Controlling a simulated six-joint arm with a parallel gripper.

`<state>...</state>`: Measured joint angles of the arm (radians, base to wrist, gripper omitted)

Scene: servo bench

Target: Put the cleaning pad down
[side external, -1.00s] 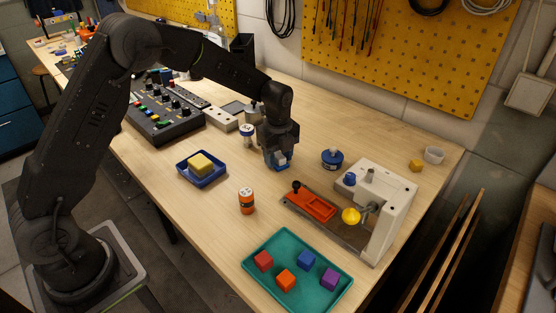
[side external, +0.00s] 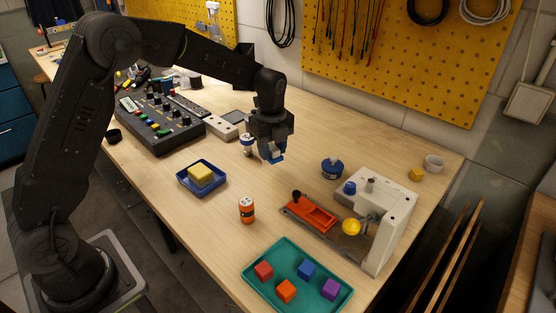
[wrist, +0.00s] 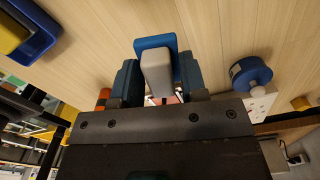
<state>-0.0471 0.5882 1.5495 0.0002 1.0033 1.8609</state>
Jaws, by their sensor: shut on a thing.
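The cleaning pad, a blue slab with a pale grey grip block, is held in my gripper (side external: 272,152). The pad seems to hang a little above the bare wooden bench (side external: 225,210); the exact gap cannot be told.
A blue tray (side external: 184,180) with a yellow sponge (side external: 201,174) lies left, an orange-black bottle (side external: 247,210) in front. A blue round container (side external: 332,169) and a white fixture (side external: 388,222) stand right. A green tray (side external: 256,277) holds cubes.

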